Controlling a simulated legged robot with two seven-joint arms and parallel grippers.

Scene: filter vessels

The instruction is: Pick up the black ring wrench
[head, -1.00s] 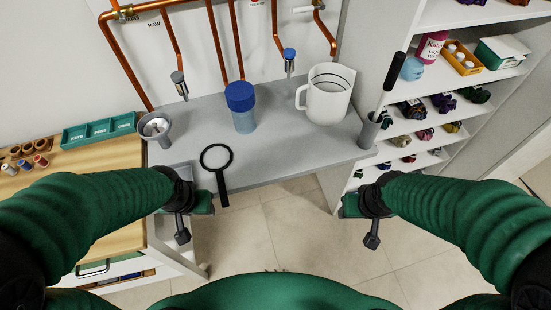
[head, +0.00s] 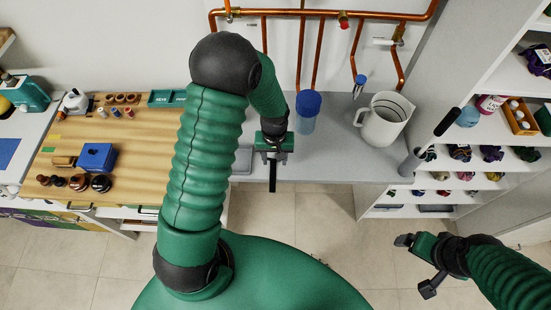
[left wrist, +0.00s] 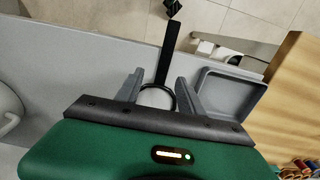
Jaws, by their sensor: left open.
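The black ring wrench lies on the grey counter (head: 335,165). In the left wrist view, its handle (left wrist: 168,52) sticks out past the counter's edge over the floor, and part of its ring (left wrist: 157,97) shows between my fingers. In the head view only its handle (head: 272,180) shows; my gripper hides the ring. My left gripper (left wrist: 158,85) is open, with one finger on either side of the wrench and gaps visible. It also shows in the head view (head: 273,157).
A blue-lidded container (head: 308,112) and a white jug (head: 384,120) stand on the counter. A grey tray (left wrist: 228,92) lies beside the wrench. A wooden bench (head: 130,150) with a blue block (head: 96,157) is at left. Shelves (head: 470,165) stand at right.

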